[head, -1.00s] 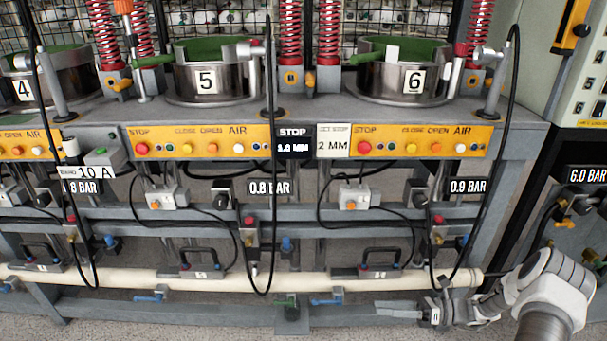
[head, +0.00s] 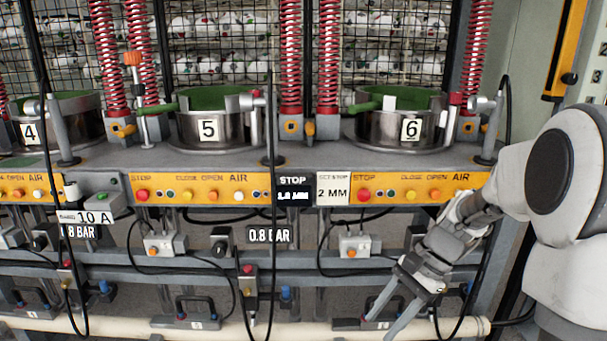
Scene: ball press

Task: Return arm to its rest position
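My gripper (head: 380,327) is at the lower right of the head view, below press 6 and in front of the bench's lower frame. Its two grey fingers point down and to the left. They stand apart with nothing visible between them. My white arm reaches in from the right edge, bent, and covers the right end of the yellow panel and the area where the 0.9 bar label was. From this one view I cannot tell whether the fingers touch the handle or pipe behind them.
Press 5 (head: 208,130) and press 6 (head: 410,128) stand on the grey bench with red springs behind. A yellow button panel (head: 205,190) runs along the front. Black hoses hang before it. A cream pipe (head: 120,327) runs low. A cabinet stands at the right.

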